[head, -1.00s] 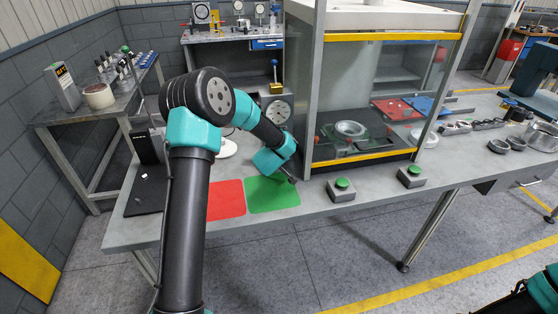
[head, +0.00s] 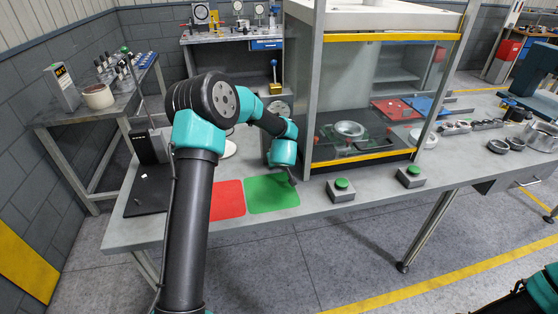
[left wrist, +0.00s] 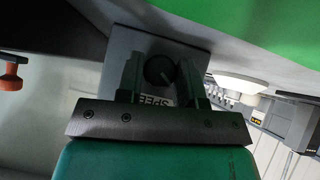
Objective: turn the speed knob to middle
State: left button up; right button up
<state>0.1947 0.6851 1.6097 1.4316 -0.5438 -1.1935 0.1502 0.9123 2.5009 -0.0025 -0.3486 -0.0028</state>
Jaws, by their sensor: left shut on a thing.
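The dark round speed knob (left wrist: 158,69) is on a grey panel (left wrist: 190,52) with partly hidden lettering that reads "SPEE", in the left wrist view. My left gripper (left wrist: 161,78) has one finger on each side of the knob and is shut on it. A thin light mark shows on the knob, but its exact setting is hard to read. In the head view my left gripper (head: 291,181) is low at the front post of the press enclosure, above the green mat's far right corner; the knob is hidden there. My right gripper is out of view.
A green mat (head: 270,197) and a red mat (head: 228,200) lie on the bench. Two green button boxes (head: 341,190) (head: 411,176) stand at the front edge. The glazed enclosure (head: 360,160) with yellow bars stands right of my left gripper.

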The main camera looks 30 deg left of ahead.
pick_arm(q)
jog(key=shift+a+r+m+g+y, duration=0.1)
jog(key=shift+m+g+y, duration=0.2)
jog(key=shift+g+y, duration=0.15)
dwell(0.4)
jog(key=o, duration=0.6)
jog(key=v, duration=1.7)
jog(key=shift+s+r, duration=0.1)
